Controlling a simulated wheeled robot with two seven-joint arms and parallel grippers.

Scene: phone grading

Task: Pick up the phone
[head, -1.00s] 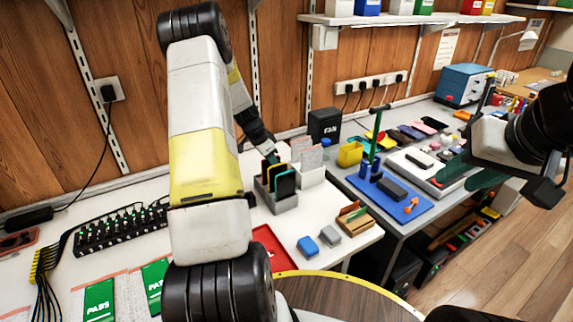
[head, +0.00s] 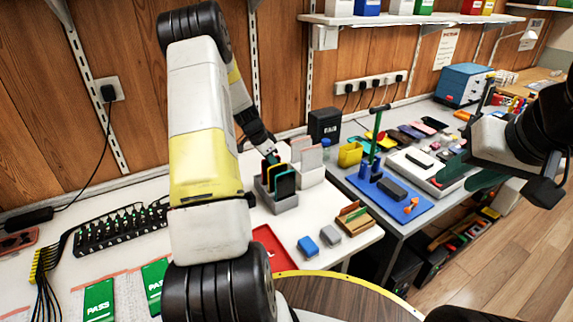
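Several phones in coloured cases stand upright in a grey slotted rack (head: 284,203) on the white bench; the front one is a dark phone with a teal edge (head: 285,184). My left gripper (head: 271,156) is just above and behind these phones, pointing down. Its fingertips are small and partly hidden, so I cannot tell whether it touches or grips one. Another dark phone (head: 392,189) lies on the blue mat (head: 405,207).
A white rack (head: 312,176) stands behind the grey one. A red tray (head: 272,245), blue block (head: 308,246), grey block (head: 330,235) and brown box (head: 353,218) are nearby. A light tray (head: 412,168) and several phones lie on the grey bench. A shelf (head: 400,19) hangs above.

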